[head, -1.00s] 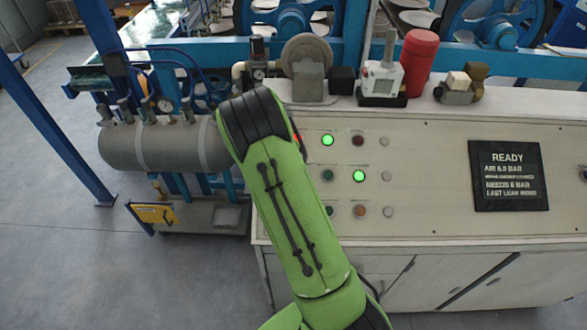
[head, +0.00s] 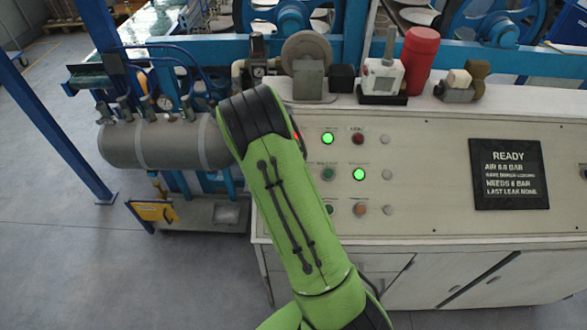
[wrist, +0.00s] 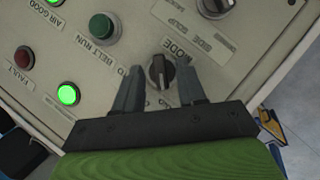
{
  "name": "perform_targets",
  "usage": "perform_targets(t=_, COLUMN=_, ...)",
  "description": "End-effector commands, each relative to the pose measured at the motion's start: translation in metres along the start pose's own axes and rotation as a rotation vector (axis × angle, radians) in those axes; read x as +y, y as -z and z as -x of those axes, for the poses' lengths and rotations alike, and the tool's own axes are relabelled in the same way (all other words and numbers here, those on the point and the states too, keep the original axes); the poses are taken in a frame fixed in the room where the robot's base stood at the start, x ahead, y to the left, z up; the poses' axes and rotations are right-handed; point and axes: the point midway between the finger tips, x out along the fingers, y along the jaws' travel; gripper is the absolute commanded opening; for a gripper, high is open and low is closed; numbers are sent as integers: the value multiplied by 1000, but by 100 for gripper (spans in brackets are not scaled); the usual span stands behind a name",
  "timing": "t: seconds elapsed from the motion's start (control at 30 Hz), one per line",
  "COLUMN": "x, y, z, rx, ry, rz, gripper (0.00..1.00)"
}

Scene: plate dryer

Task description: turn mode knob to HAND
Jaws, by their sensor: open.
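The mode knob (wrist: 161,73) is a black rotary knob on the pale panel, under the label MODE in the wrist view. My gripper (wrist: 159,68) is open, with one finger on each side of the knob. A small gap shows on each side, so the fingers straddle it without clearly touching. The knob's ridge stands roughly upright in the wrist picture. The position labels around it are partly hidden by the fingers. In the head view my green arm hides the knob and gripper.
A second black knob, labelled SIDE (wrist: 214,6), sits nearby. A green button (wrist: 102,27) and lit green lamp (wrist: 68,95) are beside my gripper. The black display (head: 509,174) reads READY. A red cylinder (head: 418,62) stands on the cabinet top. A grey tank (head: 165,146) is left.

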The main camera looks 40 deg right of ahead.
Motion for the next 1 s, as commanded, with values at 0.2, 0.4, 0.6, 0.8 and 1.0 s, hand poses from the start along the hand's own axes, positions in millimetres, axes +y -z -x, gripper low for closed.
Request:
perform_targets(t=0.2, x=1, y=2, z=21, rx=7, ry=-2, rz=0, gripper=40)
perform_targets(t=0.4, x=1, y=2, z=78, rx=7, ry=-1, rz=1, gripper=40)
perform_targets(t=0.6, x=2, y=2, z=131, rx=5, ry=0, rz=1, gripper=40)
perform_targets(t=0.8, x=2, y=1, z=156, rx=0, ry=1, rz=0, gripper=40)
perform_targets(t=1.0, x=1, y=1, z=157, rx=-1, ry=2, rz=1, gripper=40)
